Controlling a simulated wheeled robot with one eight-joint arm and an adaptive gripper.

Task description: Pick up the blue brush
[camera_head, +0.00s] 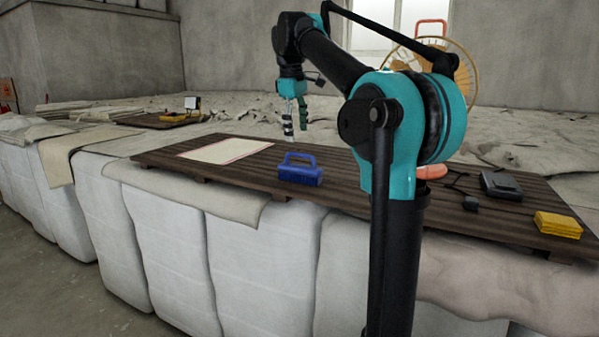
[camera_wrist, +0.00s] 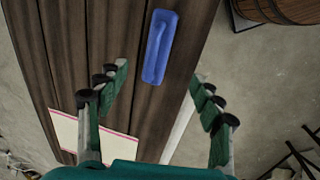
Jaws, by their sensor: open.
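The blue brush (camera_head: 300,170) stands on the dark slatted board, with its looped handle on top, near the board's front edge. In the wrist view the brush (camera_wrist: 160,46) lies beyond my fingertips, its long side running roughly up the picture, between the lines of the two fingers. My gripper (camera_head: 295,122) hangs above and behind the brush in the head view, apart from it. In the wrist view my gripper (camera_wrist: 158,88) has its two green fingers spread wide with nothing between them.
The slatted board (camera_head: 400,190) also holds a pale red-edged cloth (camera_head: 225,150) left of the brush, a yellow block (camera_head: 558,225) and a dark grey device (camera_head: 501,185) at right. A wooden barrel (camera_wrist: 277,10) stands on the floor in the wrist view.

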